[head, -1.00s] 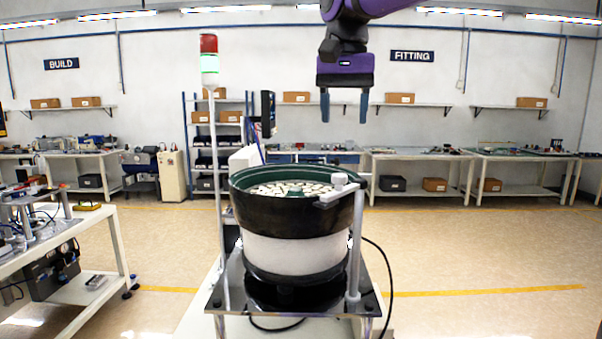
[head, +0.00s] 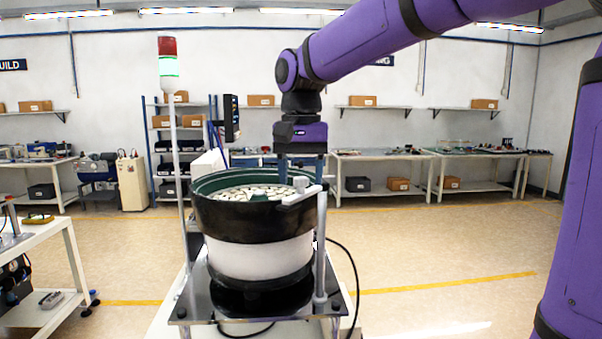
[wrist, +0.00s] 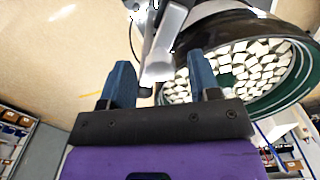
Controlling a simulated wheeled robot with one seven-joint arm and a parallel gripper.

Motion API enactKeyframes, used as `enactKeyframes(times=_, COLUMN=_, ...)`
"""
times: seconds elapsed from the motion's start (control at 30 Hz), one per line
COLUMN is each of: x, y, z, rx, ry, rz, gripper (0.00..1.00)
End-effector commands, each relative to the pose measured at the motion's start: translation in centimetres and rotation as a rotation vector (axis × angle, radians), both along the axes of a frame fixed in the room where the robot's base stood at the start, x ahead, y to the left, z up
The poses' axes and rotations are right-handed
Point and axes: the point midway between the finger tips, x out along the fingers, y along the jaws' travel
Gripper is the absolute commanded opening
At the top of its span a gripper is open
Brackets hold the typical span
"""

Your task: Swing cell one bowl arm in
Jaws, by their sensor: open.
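The bowl feeder has a dark bowl (head: 250,222) with a green inside, full of pale parts (head: 250,193). A grey bowl arm (head: 294,198) with a small upright knob (head: 301,184) sits on a post (head: 321,250) at the bowl's right. It reaches left across the near right rim. My gripper (head: 302,172) is open, pointing down just above and around the knob's place in the head view. In the wrist view the grey arm (wrist: 172,45) shows between and beyond my fingers (wrist: 160,78). I cannot tell whether they touch it.
A signal tower (head: 168,66) on a thin pole stands at the bowl's left. A dark screen (head: 229,117) is behind it. A bench (head: 40,245) stands at the left. A black cable (head: 350,270) hangs right of the feeder. Floor at the right is clear.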

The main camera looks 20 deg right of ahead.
Motion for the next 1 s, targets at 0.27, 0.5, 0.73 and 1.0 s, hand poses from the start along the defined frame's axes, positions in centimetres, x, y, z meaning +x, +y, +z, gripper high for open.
enactKeyframes(times=0.27, x=0.0, y=0.0, z=0.0, rx=0.000, ry=0.000, rz=0.000, gripper=0.40)
enactKeyframes(times=0.5, x=0.0, y=0.0, z=0.0, rx=0.000, ry=0.000, rz=0.000, gripper=0.00)
enactKeyframes(times=0.73, x=0.2, y=0.1, z=0.0, rx=0.000, ry=0.000, rz=-0.020, gripper=0.00)
enactKeyframes(times=1.0, x=1.2, y=0.6, z=0.0, rx=-0.001, ry=0.000, rz=-0.153, gripper=0.00)
